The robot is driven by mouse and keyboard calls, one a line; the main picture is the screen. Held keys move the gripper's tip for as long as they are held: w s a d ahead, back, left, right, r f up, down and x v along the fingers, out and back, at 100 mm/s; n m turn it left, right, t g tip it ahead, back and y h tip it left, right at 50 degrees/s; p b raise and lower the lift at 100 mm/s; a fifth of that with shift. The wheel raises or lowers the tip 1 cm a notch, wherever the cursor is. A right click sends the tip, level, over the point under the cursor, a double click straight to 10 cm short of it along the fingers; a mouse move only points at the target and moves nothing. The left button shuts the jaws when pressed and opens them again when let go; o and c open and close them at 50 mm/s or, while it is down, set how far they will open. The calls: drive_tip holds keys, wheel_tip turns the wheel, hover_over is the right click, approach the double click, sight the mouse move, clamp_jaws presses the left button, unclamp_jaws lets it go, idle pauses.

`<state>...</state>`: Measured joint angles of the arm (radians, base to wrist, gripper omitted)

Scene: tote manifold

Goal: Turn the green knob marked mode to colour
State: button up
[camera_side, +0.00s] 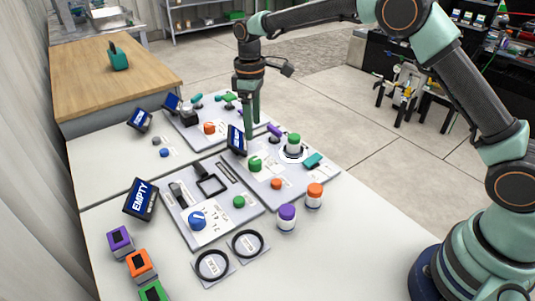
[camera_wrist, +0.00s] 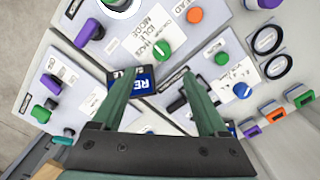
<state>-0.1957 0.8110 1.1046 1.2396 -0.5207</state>
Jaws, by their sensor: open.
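The green knob (camera_side: 255,164) sits on a white label plate on the middle grey panel in the side view. In the wrist view the green knob (camera_wrist: 161,50) has printed words around it, MODE and IDLE among them. The word colour and the knob's exact pointing are too small to read surely. My gripper (camera_side: 250,118) points down above the far part of that panel, apart from the knob and behind it in the side view. In the wrist view my gripper (camera_wrist: 155,76) is open and empty, with the knob beyond its fingertips.
A tilted blue screen (camera_side: 237,139) stands close beside my fingers. An orange button (camera_side: 277,184), a green-capped jar (camera_side: 293,145) and a teal piece (camera_side: 313,160) are near the knob. The near panel holds a blue knob (camera_side: 197,220). Two jars (camera_side: 287,216) stand in front.

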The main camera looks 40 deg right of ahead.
sight(254, 160)
wheel_tip(254, 160, down, 11)
drive_tip(key=shift+s+a, duration=0.1)
drive_tip(key=shift+s, duration=0.05)
idle(0.4)
clamp_jaws()
